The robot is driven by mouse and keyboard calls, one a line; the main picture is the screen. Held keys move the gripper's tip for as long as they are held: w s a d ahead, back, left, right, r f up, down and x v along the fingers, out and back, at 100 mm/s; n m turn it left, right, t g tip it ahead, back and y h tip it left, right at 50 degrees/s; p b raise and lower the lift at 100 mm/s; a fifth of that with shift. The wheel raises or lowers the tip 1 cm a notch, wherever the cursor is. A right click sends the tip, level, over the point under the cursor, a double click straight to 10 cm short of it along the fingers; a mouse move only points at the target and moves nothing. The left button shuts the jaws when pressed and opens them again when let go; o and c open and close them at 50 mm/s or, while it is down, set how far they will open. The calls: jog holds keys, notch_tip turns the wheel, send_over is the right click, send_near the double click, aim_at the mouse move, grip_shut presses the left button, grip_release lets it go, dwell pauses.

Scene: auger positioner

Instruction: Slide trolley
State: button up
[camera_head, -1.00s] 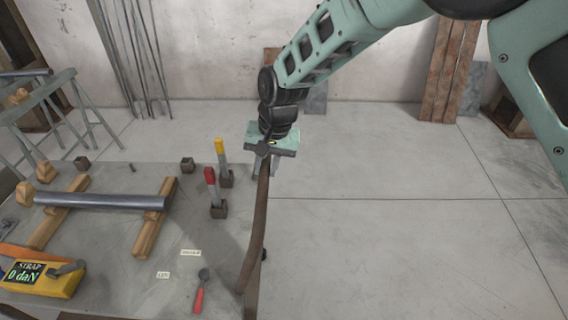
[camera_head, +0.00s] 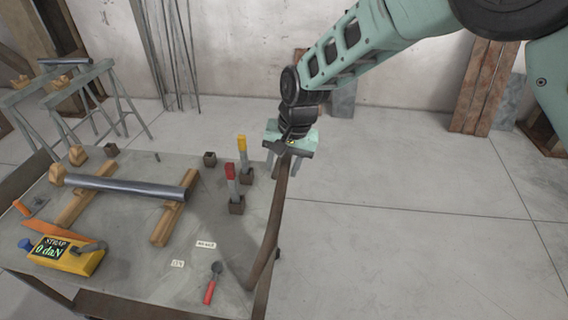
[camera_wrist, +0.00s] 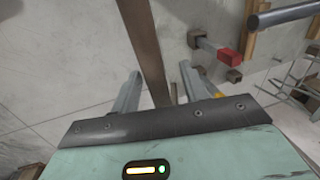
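A grey-topped bench (camera_head: 130,258) fills the lower left of the head view; I cannot tell whether it is the trolley. A long brown curved bar (camera_head: 270,232) rises along its right edge toward my gripper (camera_head: 283,172). In the wrist view my gripper (camera_wrist: 160,82) has its two fingers spread apart. The brown bar (camera_wrist: 143,45) runs up the picture between them, with a gap visible on its right. I cannot tell whether a finger touches it. The bar's near end is hidden behind the gripper body.
On the bench are a grey pipe (camera_head: 125,187) on wooden blocks, a red-topped clamp (camera_head: 232,185), a yellow-topped clamp (camera_head: 244,158), a yellow strap gauge (camera_head: 65,256) and a red-handled tool (camera_head: 211,285). Open floor (camera_head: 400,220) lies right. Planks (camera_head: 485,88) lean on the wall.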

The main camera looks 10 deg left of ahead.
jog(key=b+v, duration=0.3)
jog(key=v, duration=1.4)
jog(key=shift+r, duration=0.25)
jog(key=s+d+f+n+h, duration=0.1)
jog(key=s+d+f+n, duration=0.2)
jog(key=s+d, duration=0.7)
jog(key=s+d+f+n, duration=0.4)
jog(key=s+d, duration=0.5)
jog(key=s, duration=0.8)
jog(key=shift+s+d+h, duration=0.15)
jog(key=shift+d+h, duration=0.25)
jog(key=shift+f, duration=0.1)
jog(key=shift+c, duration=0.8)
jog(key=shift+a, duration=0.15)
